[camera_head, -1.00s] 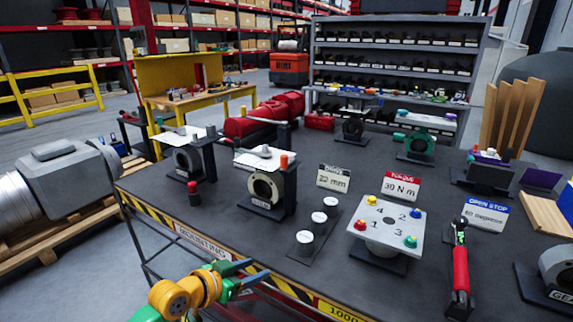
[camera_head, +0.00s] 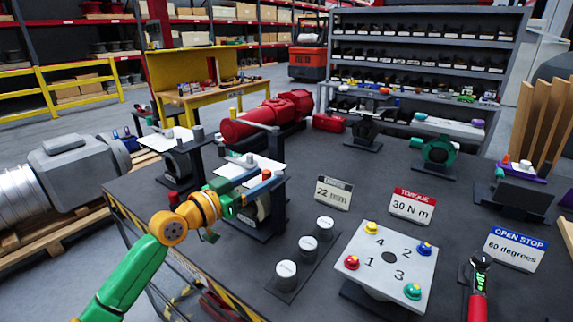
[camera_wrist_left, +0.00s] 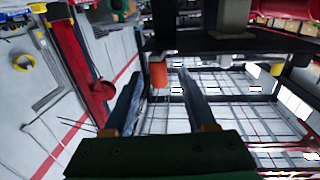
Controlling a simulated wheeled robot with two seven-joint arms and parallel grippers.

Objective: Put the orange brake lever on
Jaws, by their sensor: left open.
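The orange brake lever shows as a short orange cylinder (camera_head: 266,174) at the top right of the near valve stand (camera_head: 262,205) in the head view. It also shows in the left wrist view as an orange cylinder (camera_wrist_left: 158,75) beside a dark part of the stand. My left gripper (camera_head: 256,183) reaches in from the left with its fingers around the level of the stand's top. It is open, with the orange cylinder in line with the gap between the fingertips. I cannot tell whether a finger touches it. The gripper hides part of the stand. My right gripper is not in view.
Another valve stand (camera_head: 175,160) stands behind to the left. Several grey-topped cylinders (camera_head: 308,243) sit on a strip to the right. A numbered plate (camera_head: 362,275) with coloured knobs is further right, beside signs for 22 mm (camera_head: 333,193) and 30 N m (camera_head: 411,207).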

